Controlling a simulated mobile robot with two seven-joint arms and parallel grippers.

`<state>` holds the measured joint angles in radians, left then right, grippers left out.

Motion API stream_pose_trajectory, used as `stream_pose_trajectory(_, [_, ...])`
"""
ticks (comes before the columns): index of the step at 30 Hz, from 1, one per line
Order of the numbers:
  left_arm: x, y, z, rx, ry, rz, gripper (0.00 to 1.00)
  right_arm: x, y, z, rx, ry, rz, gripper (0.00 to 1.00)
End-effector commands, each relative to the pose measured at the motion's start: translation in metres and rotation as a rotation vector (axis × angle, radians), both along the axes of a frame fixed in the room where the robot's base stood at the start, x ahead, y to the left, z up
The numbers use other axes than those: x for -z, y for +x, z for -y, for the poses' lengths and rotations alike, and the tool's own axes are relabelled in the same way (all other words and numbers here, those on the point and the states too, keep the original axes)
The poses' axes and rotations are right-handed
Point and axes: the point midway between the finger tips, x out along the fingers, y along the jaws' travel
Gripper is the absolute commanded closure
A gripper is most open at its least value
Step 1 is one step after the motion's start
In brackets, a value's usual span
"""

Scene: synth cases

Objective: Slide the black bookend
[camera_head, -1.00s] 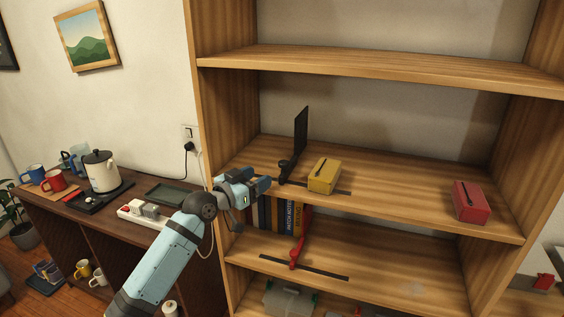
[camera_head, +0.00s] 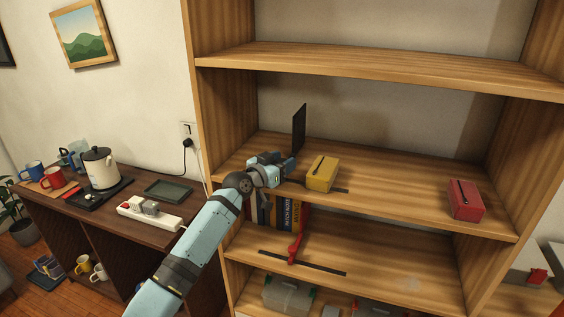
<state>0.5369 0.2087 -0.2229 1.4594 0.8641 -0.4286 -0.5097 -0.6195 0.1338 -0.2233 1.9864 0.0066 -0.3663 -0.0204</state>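The black bookend (camera_head: 299,127) stands upright as a thin panel on the middle shelf (camera_head: 400,187), left of a yellow box. A dark track strip (camera_head: 340,190) runs along the shelf near its front edge. My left gripper (camera_head: 289,166) reaches in from the left over the shelf's front and is at the bookend's lower end, hiding its base and knob. Whether its fingers touch or grasp the knob, I cannot tell. My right gripper is not in view.
The yellow box (camera_head: 322,175) stands just right of the bookend, close to the track. A red box (camera_head: 466,201) stands further right, with free shelf between them. Below, a red bookend (camera_head: 296,248) stands beside several books (camera_head: 284,214). The shelf unit's left side panel is near my arm.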

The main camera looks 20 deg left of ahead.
Motion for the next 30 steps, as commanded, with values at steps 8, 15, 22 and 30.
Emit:
stream_pose_trajectory(8, [0.0, 0.0, 0.0, 0.0, 0.0, -0.001, 1.0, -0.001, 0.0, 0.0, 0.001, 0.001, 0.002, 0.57])
stream_pose_trajectory(15, [0.008, 0.001, -0.028, -0.003, 0.007, 0.002, 1.0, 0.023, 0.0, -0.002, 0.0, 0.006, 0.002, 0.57])
stream_pose_trajectory(22, [0.007, 0.003, -0.072, -0.002, 0.005, 0.002, 1.0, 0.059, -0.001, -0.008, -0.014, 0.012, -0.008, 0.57])
stream_pose_trajectory(30, [0.001, 0.003, -0.091, -0.001, 0.001, 0.0, 1.0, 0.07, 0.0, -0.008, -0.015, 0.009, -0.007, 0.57])
